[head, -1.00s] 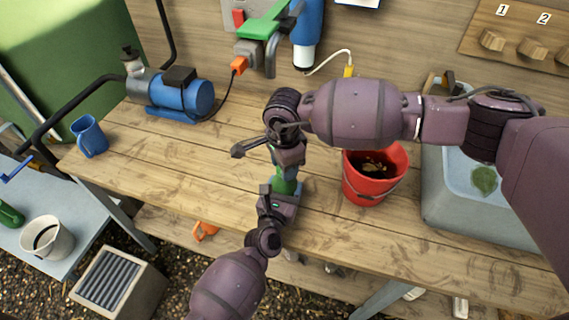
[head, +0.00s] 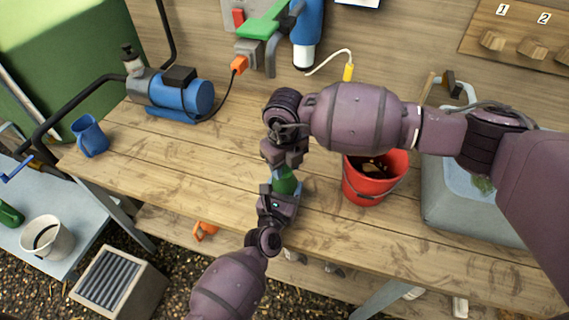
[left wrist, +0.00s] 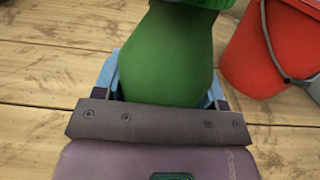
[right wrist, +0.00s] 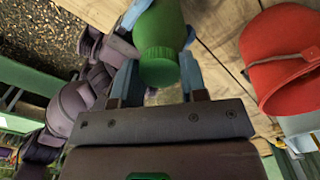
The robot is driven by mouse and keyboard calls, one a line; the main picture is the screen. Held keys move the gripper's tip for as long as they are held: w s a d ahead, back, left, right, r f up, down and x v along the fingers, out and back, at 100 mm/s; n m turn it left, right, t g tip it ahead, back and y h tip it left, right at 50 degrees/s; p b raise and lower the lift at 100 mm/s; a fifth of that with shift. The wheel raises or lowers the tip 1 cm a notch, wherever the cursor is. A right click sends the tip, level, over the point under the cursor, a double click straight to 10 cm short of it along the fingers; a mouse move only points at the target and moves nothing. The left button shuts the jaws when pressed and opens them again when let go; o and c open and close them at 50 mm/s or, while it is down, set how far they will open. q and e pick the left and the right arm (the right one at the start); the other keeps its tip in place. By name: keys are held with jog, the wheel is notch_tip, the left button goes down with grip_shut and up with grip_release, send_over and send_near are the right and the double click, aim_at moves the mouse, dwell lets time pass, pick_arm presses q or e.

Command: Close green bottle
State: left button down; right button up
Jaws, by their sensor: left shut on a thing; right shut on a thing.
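The green bottle (head: 284,183) stands over the workbench between my two grippers. My left gripper (head: 283,191) is shut on its body; the left wrist view shows the green body (left wrist: 170,50) between blue fingers. My right gripper (head: 283,166) is above it, shut on the ribbed green cap (right wrist: 158,66), which shows between its blue fingers in the right wrist view. The cap is at the bottle's top; whether it is tight I cannot tell. The bottle's base is hidden.
A red bucket (head: 350,190) stands just right of the bottle, near my right arm. A grey sink (head: 450,207) is farther right. A blue pump (head: 182,95) and blue mug (head: 89,136) are at left. The bench between is clear.

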jog(key=m, duration=0.4)
jog(key=o, duration=1.1)
notch_tip(320, 180, up, 12)
pick_arm(q)
jog(key=shift+c, duration=0.6)
grip_release()
jog(key=shift+s, duration=0.1)
jog(key=b+v, duration=0.1)
jog(key=v, duration=0.9)
jog(key=shift+s+a+r, duration=0.1)
jog(key=shift+s+a, duration=0.05)
jog(key=shift+s, duration=0.15)
pick_arm(e)
jog(key=shift+f, duration=0.55)
